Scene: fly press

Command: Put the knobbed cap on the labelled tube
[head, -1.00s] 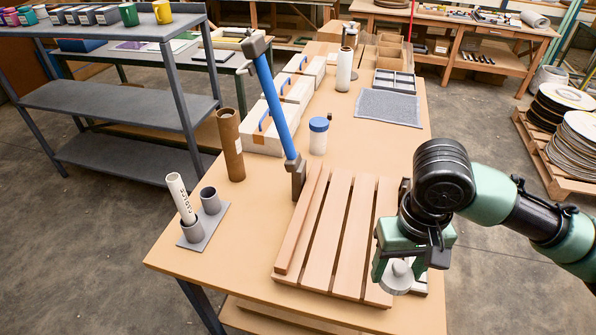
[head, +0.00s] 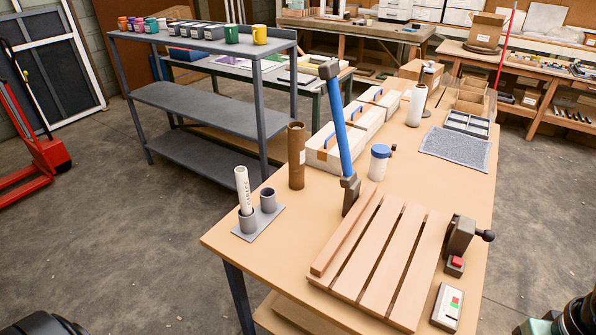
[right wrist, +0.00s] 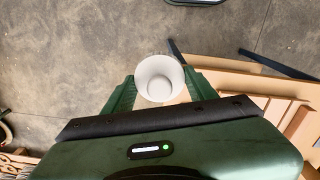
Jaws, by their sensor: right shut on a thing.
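The labelled tube (head: 243,188) is white with dark lettering. It stands slightly tilted in one cup of a grey two-cup holder (head: 250,234) at the left end of the workbench. The holder's other cup (head: 268,200) is empty. The cap is held above the floor, beside the bench, away from the tube. My left gripper is not in view.
A brown tube (head: 296,157) stands near the holder, and a blue-lidded jar (head: 379,163) farther right. A grey shelf (head: 200,95) is behind.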

